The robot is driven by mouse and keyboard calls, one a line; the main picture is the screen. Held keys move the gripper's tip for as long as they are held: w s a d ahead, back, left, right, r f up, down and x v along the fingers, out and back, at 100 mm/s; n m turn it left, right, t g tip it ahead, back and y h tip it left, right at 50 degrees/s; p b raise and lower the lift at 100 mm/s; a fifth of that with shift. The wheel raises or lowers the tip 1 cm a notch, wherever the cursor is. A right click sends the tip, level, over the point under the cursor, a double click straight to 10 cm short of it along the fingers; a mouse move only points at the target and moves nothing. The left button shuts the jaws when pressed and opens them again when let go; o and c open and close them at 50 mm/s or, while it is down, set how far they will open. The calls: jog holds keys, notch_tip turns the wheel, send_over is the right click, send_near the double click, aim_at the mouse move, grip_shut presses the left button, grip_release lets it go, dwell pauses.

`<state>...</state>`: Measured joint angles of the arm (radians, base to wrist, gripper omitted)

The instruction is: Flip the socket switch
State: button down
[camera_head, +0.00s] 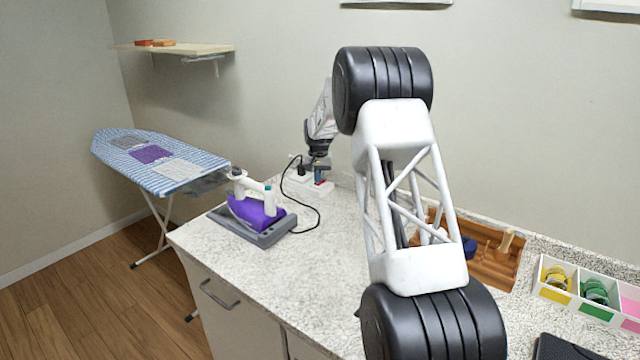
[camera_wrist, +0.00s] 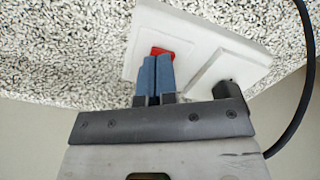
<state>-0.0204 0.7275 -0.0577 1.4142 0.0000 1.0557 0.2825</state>
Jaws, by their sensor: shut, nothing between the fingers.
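The white socket block (camera_wrist: 203,45) lies on the speckled worktop in the wrist view. It also shows small at the back of the worktop in the head view (camera_head: 327,187). Its red switch (camera_wrist: 163,50) sits right at the blue fingertips of my gripper (camera_wrist: 157,74), partly covered by them. My gripper is shut and empty, with the fingers side by side over the socket. I cannot tell whether the fingertips touch the switch, nor which way the switch is tilted. In the head view, my gripper (camera_head: 319,174) points down at the socket.
A black plug (camera_wrist: 226,90) stands in the socket beside my fingers. Its black cable (camera_head: 318,215) runs to a purple iron (camera_head: 256,209) on a grey stand. A wooden tray (camera_head: 490,267) and a divided box (camera_head: 590,291) are at the right. The worktop's front left is clear.

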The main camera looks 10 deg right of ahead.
jog(key=shift+f, duration=0.1)
jog(key=shift+r, duration=3.5)
jog(key=shift+s, duration=0.1)
jog(key=shift+s+r, duration=0.4)
jog(key=shift+r, duration=0.05)
jog(key=s+d+r, duration=0.1)
jog(key=s+r, duration=0.5)
jog(key=s, duration=0.6)
jog(key=s+r+n+t, duration=0.1)
jog(key=s+r, duration=0.4)
jog(key=s, duration=0.7)
jog(key=s+d+r, duration=0.1)
jog(key=s+r, duration=0.5)
jog(key=s, duration=0.6)
jog(key=s+f, duration=0.2)
jog(key=s, duration=1)
jog(key=s+f+n+t, duration=0.1)
jog(key=s+f, duration=0.2)
jog(key=s, duration=1)
jog(key=s+f, duration=0.2)
jog(key=s, duration=1)
jog(key=shift+s+d+f+n+t, duration=0.25)
jog(key=shift+s+f+n+t, duration=0.05)
jog(key=shift+f+n, duration=0.1)
